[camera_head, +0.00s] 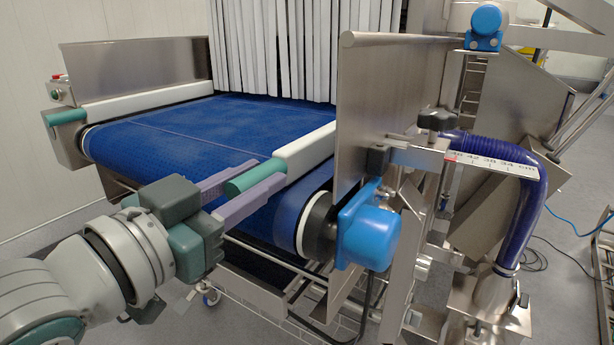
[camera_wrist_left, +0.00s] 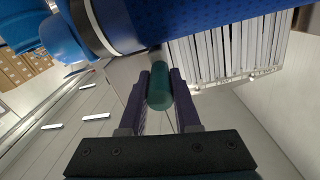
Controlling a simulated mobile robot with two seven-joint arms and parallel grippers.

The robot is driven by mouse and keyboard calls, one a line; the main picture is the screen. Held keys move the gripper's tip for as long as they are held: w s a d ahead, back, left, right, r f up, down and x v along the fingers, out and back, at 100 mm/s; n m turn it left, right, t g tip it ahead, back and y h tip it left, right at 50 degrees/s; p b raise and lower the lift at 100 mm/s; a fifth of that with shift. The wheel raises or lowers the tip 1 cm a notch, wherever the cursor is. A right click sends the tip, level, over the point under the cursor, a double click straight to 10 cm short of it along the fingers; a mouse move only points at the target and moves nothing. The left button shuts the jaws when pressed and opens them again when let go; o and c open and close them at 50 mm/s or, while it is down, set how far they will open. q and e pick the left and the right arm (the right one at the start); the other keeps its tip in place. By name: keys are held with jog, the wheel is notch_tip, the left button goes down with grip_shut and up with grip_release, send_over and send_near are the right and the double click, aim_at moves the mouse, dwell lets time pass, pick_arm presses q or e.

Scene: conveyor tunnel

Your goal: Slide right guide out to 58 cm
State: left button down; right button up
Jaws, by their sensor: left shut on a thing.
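The right guide is a tall steel plate (camera_head: 385,105) with a white rail (camera_head: 305,155) ending in a green grip (camera_head: 252,179). It stands at the right side of the blue belt (camera_head: 190,130). My left gripper (camera_head: 270,173) is shut on the green grip, its purple fingers on either side. In the left wrist view the green grip (camera_wrist_left: 159,90) sits between the fingers (camera_wrist_left: 159,75). A white cm scale (camera_head: 490,163) lies on the bracket at right, with a red mark near its left end; the exact reading is too small to tell. My right gripper is not in view.
A black clamp knob (camera_head: 437,119) stands above the bracket. A blue motor (camera_head: 368,228) and a blue hose (camera_head: 520,205) are at the right. The left guide (camera_head: 140,65) stands across the belt. White strip curtains (camera_head: 290,45) hang at the back. The belt is empty.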

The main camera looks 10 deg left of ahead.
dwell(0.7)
pick_arm(q)
jog(key=shift+s+d, duration=0.1)
jog(key=shift+d, duration=0.1)
jog(key=d, duration=0.2)
jog(key=s+d+p, duration=0.1)
jog(key=s+d, duration=0.1)
jog(key=d, duration=0.1)
jog(key=shift+d+r+p, duration=0.1)
jog(key=shift+d+p, duration=0.2)
jog(key=shift+p, duration=0.05)
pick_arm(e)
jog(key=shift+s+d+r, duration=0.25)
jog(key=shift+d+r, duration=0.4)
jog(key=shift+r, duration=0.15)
pick_arm(q)
jog(key=c, duration=0.7)
grip_release()
jog(key=shift+d, duration=0.1)
jog(key=shift+o, duration=0.4)
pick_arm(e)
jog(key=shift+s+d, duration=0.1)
